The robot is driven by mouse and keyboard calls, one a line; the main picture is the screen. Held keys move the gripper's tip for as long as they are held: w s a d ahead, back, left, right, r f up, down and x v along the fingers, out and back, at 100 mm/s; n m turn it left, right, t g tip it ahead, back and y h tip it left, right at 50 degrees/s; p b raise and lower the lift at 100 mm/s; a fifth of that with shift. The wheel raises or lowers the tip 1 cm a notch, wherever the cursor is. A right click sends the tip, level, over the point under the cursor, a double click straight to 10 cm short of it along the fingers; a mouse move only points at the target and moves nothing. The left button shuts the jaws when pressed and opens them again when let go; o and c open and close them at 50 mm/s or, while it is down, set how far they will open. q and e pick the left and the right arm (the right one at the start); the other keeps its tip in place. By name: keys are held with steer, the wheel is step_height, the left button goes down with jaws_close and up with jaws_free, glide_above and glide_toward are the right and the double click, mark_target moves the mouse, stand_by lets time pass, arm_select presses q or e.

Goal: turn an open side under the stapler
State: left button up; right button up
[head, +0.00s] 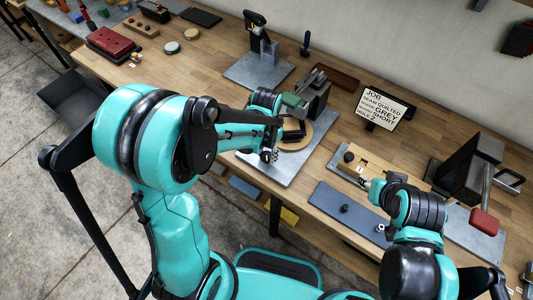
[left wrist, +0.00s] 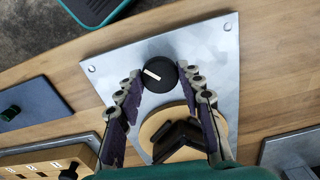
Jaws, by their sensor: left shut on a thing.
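A round wooden turntable (head: 304,143) sits on a grey metal plate (head: 287,171) and carries a black angular seat part (head: 293,130). In the left wrist view the turntable (left wrist: 151,128) shows under the black part (left wrist: 184,138); which of its sides are open I cannot tell. The stapler, with a green body (head: 294,104), stands over the far side of the turntable. My left gripper (head: 269,154) is shut on a black knob (left wrist: 159,75) with a white mark, in front of the turntable. In the head view the knob is hidden. My right gripper (head: 371,187) is apart, its fingers unclear.
A sign (head: 384,108) stands behind on the bench. A wooden block fixture (head: 356,160) and a blue-grey tray (head: 347,211) lie to the right, near my right arm. A dark press with a red handle (head: 484,222) is farther right. Another metal stand (head: 259,70) is at the back.

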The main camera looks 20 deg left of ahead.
mark_target(267, 155)
arm_select(q)
steer(key=n, duration=0.4)
steer(key=shift+n+b, duration=0.3)
steer(key=shift+n, duration=2.6)
steer(key=o, duration=1.2)
steer(key=shift+c, duration=0.2)
step_height(267, 155, up, 12)
